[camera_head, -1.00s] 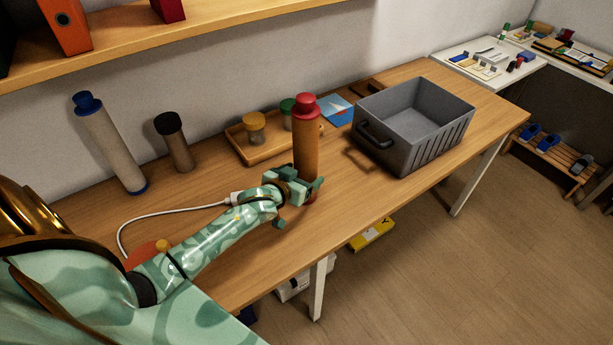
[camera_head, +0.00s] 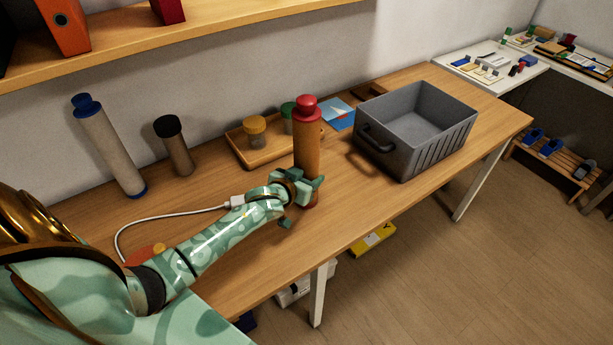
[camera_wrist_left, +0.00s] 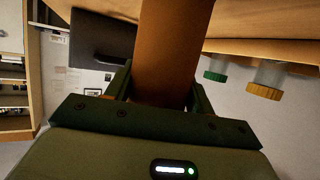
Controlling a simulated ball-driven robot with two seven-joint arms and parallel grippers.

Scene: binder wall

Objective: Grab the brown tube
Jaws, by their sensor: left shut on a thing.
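The brown tube (camera_head: 306,149) with a red cap stands upright near the middle of the wooden table, left of the grey bin. My left gripper (camera_head: 306,186) is shut on its lower part, and its base is partly hidden by the fingers. I cannot tell whether the base touches the table. In the left wrist view the brown tube (camera_wrist_left: 172,45) passes between the two fingers of my left gripper (camera_wrist_left: 160,92). My right gripper is not in view.
A grey bin (camera_head: 455,135) stands to the right. Behind the tube is a wooden tray (camera_head: 250,158) with small jars. A blue-capped pale tube (camera_head: 110,150) and a black-capped tube (camera_head: 176,150) stand at left. A white cable (camera_head: 165,216) lies near my arm.

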